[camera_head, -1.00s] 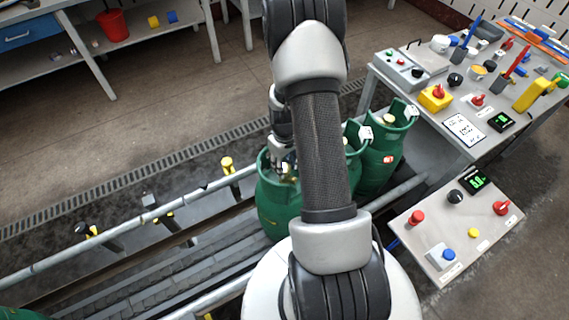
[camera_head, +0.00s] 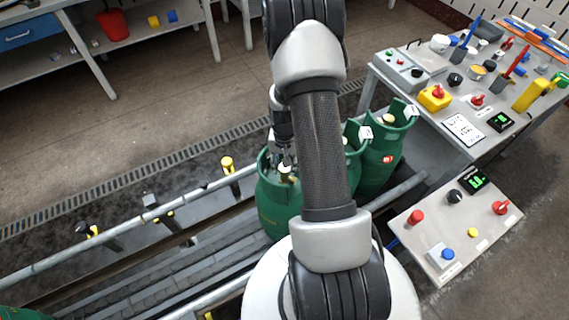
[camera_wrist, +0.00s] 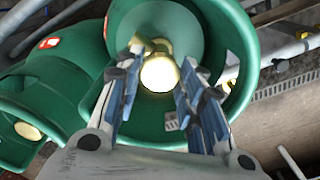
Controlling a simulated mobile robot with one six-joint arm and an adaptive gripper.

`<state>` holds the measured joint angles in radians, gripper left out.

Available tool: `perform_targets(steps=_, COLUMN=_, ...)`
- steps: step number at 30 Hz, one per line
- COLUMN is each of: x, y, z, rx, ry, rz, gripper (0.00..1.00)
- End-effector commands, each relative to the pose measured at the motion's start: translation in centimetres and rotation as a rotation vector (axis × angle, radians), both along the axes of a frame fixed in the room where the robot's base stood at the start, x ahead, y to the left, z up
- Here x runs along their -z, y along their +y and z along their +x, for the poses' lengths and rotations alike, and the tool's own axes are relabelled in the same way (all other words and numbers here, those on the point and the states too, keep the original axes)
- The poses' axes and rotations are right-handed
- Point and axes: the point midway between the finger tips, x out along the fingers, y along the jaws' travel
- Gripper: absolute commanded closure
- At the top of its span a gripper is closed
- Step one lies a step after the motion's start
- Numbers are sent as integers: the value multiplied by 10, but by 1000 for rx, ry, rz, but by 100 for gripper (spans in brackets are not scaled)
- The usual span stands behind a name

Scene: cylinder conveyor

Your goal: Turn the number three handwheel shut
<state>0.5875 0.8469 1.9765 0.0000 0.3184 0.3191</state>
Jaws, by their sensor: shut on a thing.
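A green gas cylinder (camera_head: 277,215) stands on the conveyor beside my arm, with an open collar round its top. My gripper (camera_head: 286,160) reaches down into this collar from above. In the wrist view the brass handwheel (camera_wrist: 160,74) lies between my two fingers, inside the green collar (camera_wrist: 163,137), and my gripper is shut on it. No number on this cylinder is legible, so I cannot tell which one it is. Two more green cylinders, a middle one (camera_head: 353,160) and a right one (camera_head: 386,150), stand to the right. My arm hides part of the middle one.
Rails (camera_head: 130,213) run along the conveyor (camera_head: 150,272), with yellow-topped posts (camera_head: 227,164) beside it. Another green cylinder (camera_head: 14,313) shows at the lower left. A control panel (camera_head: 455,228) and a cluttered bench (camera_head: 450,150) stand at the right.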

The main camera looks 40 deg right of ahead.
Motion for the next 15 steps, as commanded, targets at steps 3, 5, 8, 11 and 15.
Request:
perform_targets(steps=3, x=0, y=0, z=0, rx=55, ry=-1, rz=-1, gripper=89)
perform_targets(steps=5, x=0, y=0, z=0, rx=78, ry=-1, rz=-1, gripper=89)
perform_targets(steps=8, x=0, y=0, z=0, rx=105, ry=-1, rz=-1, gripper=89)
perform_targets(steps=11, x=0, y=0, z=0, rx=122, ry=-1, rz=-1, gripper=89)
perform_targets(steps=15, x=0, y=0, z=0, rx=133, ry=-1, rz=-1, gripper=89)
